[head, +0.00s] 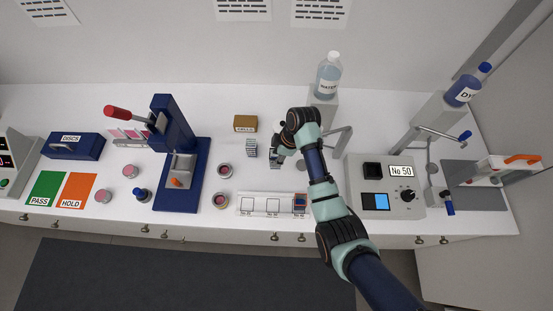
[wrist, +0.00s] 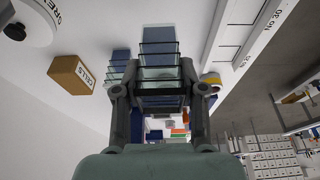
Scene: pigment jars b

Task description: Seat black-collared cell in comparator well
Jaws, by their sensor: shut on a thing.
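My gripper (head: 277,157) is over the white bench, just right of a small stack of cells (head: 251,148). In the wrist view my gripper (wrist: 160,97) is shut on a clear glass cell (wrist: 160,86) with dark edges, between its two fingers. More clear and blue cells show beyond it, overlapping, so the collar is hard to make out. The held cell's lower part shows below the gripper in the head view (head: 274,165).
A brown CELLS box (head: 245,123) stands behind the stack. A white numbered rack (head: 262,211) lies in front, with a blue piece (head: 299,203) at its right end. The water bottle (head: 328,77) on its stand is behind my arm. A blue press (head: 173,150) is left.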

